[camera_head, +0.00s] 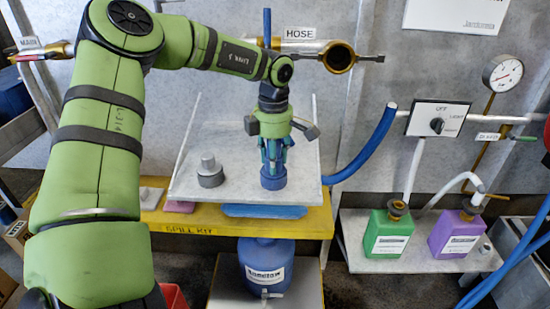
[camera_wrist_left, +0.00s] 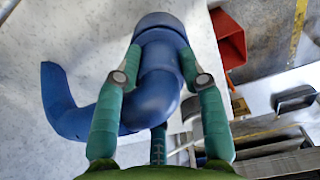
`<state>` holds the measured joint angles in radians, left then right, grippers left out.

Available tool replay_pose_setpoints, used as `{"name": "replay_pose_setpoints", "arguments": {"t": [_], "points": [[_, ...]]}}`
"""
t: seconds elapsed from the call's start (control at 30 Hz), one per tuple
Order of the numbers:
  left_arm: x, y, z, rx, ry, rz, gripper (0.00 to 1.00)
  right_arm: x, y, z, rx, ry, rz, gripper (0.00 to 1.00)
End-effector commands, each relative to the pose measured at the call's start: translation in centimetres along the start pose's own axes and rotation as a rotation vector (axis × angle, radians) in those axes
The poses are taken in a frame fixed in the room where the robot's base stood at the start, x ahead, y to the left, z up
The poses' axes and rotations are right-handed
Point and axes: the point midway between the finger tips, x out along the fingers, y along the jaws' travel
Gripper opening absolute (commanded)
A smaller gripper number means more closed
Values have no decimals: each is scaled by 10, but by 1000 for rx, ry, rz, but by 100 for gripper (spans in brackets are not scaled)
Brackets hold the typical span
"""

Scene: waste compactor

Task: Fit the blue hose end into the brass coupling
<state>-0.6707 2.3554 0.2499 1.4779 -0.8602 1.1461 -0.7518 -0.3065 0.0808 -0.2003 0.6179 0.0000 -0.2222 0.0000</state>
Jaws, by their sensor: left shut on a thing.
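My left gripper (camera_head: 273,160) points down over the pale tray. Its green fingers (camera_wrist_left: 158,70) are shut on the blue hose end, a bent blue tube (camera_wrist_left: 160,85) with a wider collar (camera_wrist_left: 158,20). The blue collar (camera_head: 273,179) shows below the fingers in the head view, at or just above the tray surface; contact is unclear. The fingers hide part of the tube. The brass coupling (camera_head: 340,57) is a ring with a dark opening on the back wall, beside the HOSE label, up and right of the gripper. My right gripper is not in view.
The pale tray (camera_head: 235,188) also bears a grey stepped part (camera_head: 209,172) and stands on the yellow shelf (camera_head: 200,222). A curved blue hose (camera_head: 368,145) lies right of it. Green (camera_head: 388,232) and purple (camera_head: 455,233) containers stand at right. A blue container (camera_head: 265,262) is below.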

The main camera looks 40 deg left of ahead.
Motion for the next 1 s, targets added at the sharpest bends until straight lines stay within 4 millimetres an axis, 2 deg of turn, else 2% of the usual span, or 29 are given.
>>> {"name": "replay_pose_setpoints", "arguments": {"t": [0.33, 1.0], "points": [[-16, 1, 1, 0, -2, 3, 9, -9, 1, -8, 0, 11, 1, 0], [-51, 0, 0, 0, -1, 2, 9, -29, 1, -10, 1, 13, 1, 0]]}}
